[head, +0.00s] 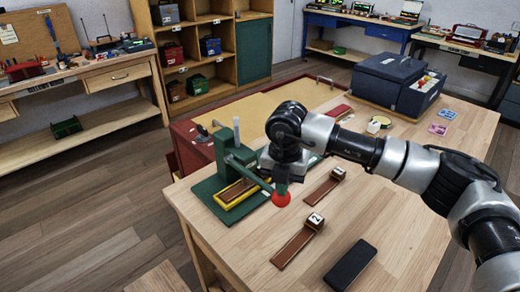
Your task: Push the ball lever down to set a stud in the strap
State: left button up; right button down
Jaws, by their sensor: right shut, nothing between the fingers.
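A green press (224,150) stands at the left end of the wooden table. Its green lever (248,176) runs out to the right and slopes down to a red ball (283,200). A brown strap (234,192) lies in a yellow holder (222,205) on the press base. My right gripper (281,183) points down just above the red ball, shut and empty. I cannot tell whether its fingertips touch the ball. The stud is not visible, and the gripper and lever partly cover the press. My left gripper is not in view.
A black slab (350,265) lies near the front. A dark blue box (390,80) stands at the back. Bare wood surrounds the straps.

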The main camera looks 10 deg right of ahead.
jog(key=shift+w+r+p, duration=0.1)
jog(key=shift+r+p, duration=0.65)
jog(key=shift+r, duration=0.7)
notch_tip(320, 180, up, 12)
jog(key=p, duration=0.6)
jog(key=shift+f, duration=0.1)
